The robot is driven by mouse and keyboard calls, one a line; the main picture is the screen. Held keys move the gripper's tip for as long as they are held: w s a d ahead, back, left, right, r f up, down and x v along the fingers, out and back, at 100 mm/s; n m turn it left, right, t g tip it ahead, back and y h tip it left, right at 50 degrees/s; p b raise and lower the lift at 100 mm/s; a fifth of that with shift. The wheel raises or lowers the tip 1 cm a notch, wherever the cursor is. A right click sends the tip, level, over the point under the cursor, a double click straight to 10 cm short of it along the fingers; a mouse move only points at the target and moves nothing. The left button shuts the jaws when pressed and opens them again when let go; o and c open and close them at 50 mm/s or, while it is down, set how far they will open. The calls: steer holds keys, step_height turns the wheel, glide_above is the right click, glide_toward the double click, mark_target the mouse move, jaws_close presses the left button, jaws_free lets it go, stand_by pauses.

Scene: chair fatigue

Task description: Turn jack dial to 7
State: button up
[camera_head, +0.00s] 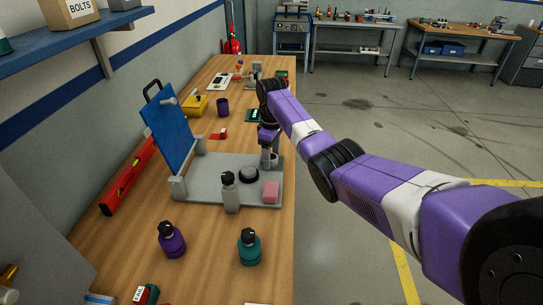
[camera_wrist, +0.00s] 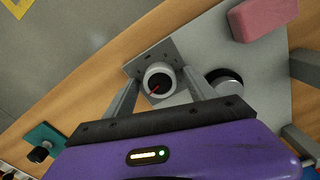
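The jack dial (camera_wrist: 159,79) is a pale round knob with a dark face and a red pointer, on a grey plate. In the wrist view the pointer slants toward the lower left. Its numbers are too small to read. In the head view the dial (camera_head: 270,161) is partly hidden at the right edge of the grey fixture base (camera_head: 210,172). My gripper (camera_wrist: 160,88) is open, with one finger on each side of the dial; I cannot tell whether they touch it. In the head view my gripper (camera_head: 267,150) is just over the dial, pointing down.
Purple (camera_head: 172,240) and teal (camera_head: 249,248) bottles stand in front. The bench's right edge is close to the dial.

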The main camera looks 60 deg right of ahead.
mark_target(272, 157)
steer(key=shift+r+b, duration=0.55)
steer(key=shift+r, duration=3.35)
